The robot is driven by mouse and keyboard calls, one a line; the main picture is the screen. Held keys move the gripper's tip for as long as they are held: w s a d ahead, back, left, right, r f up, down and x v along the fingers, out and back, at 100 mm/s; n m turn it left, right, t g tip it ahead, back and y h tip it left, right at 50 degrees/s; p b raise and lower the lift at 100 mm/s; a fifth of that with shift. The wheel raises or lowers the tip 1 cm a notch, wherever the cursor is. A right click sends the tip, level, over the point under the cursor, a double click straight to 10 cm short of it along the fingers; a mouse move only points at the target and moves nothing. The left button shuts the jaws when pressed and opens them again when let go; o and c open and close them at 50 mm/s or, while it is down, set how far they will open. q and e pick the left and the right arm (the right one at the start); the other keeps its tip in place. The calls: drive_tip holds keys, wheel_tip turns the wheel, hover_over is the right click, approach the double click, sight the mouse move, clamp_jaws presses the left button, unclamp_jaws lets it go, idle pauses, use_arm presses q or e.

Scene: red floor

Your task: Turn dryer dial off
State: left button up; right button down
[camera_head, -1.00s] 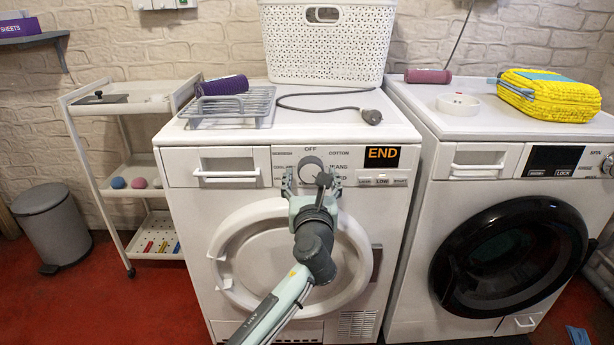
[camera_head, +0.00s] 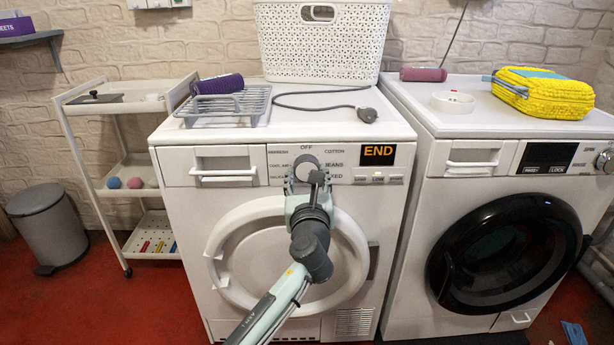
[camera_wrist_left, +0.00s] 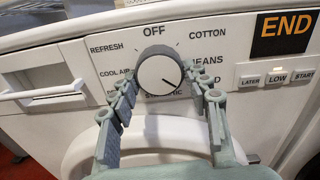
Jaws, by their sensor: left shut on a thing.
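The dryer (camera_head: 180,215) is the white machine in the middle of the head view. Its round dial (camera_head: 307,162) sits on the front panel under the printed OFF label (camera_head: 306,148). In the left wrist view the dial (camera_wrist_left: 160,72) has a pale face and a dark rim. A small dark mark on it points to the lower right, away from OFF. My left gripper (camera_head: 306,178) is at the dial, one finger on each side, and is shut on it. The fingers hide some lower labels. My right gripper is not in view.
An orange END display (camera_head: 378,154) is right of the dial. The round dryer door (camera_head: 250,270) is behind my left arm. A washer (camera_head: 450,215) with a black door stands to the right. A basket (camera_head: 320,60) and wire rack (camera_head: 225,108) are on the dryer.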

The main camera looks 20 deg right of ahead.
use_arm(q)
drive_tip(key=n, duration=0.4)
drive_tip(key=shift+n+b, duration=0.3)
drive_tip(key=shift+n, duration=0.6)
drive_tip(key=n+b, duration=0.1)
drive_tip(key=n, duration=0.2)
drive_tip(key=shift+d+r+n, duration=0.1)
drive_tip(key=shift+n, duration=0.7)
drive_tip(key=n+b, duration=0.1)
drive_tip(key=n, duration=0.2)
drive_tip(key=shift+n, duration=0.3)
drive_tip(key=n+b, duration=0.1)
drive_tip(key=n, duration=0.2)
drive_tip(key=shift+r+n, duration=0.15)
drive_tip(key=shift+n, duration=0.15)
drive_tip(key=n+b, duration=0.2)
drive_tip(key=n, duration=0.4)
drive_tip(key=shift+r+n, duration=0.15)
drive_tip(key=shift+n, duration=0.15)
drive_tip(key=shift+n+b, duration=0.3)
drive_tip(key=shift+n, duration=0.7)
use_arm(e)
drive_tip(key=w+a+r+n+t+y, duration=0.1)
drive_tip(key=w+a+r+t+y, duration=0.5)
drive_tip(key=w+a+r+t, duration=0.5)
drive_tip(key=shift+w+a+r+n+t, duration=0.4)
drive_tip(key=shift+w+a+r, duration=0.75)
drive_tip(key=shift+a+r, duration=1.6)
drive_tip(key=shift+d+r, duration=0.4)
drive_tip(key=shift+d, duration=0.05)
